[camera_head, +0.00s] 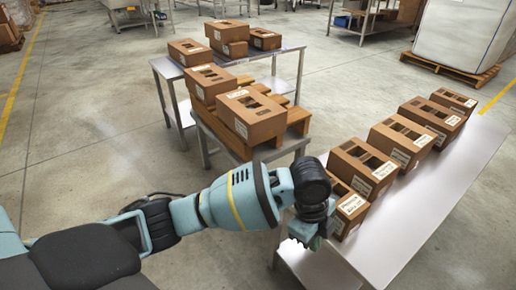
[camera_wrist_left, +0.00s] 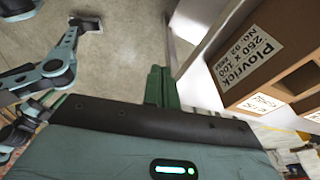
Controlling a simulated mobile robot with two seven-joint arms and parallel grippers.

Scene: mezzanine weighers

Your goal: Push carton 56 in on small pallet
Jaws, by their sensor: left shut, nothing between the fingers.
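A small wooden pallet (camera_head: 298,122) lies on the middle metal table, with brown cartons on it. The large front carton (camera_head: 262,126) on it has a white label and sits near the pallet's front. Another carton (camera_head: 203,87) stands behind it. I cannot read which carton is number 56. My left gripper (camera_head: 312,240) is shut and empty, in front of the pallet table and beside the near carton (camera_head: 353,213) of the right-hand row. In the left wrist view its green fingers (camera_wrist_left: 157,86) are together, apart from a labelled carton (camera_wrist_left: 285,85). My right gripper is not in view.
A long metal table (camera_head: 420,205) on the right carries a row of several cartons. More cartons (camera_head: 228,32) stand on the table at the back. A big white sack (camera_head: 462,35) sits on a pallet at the back right. The floor at left is clear.

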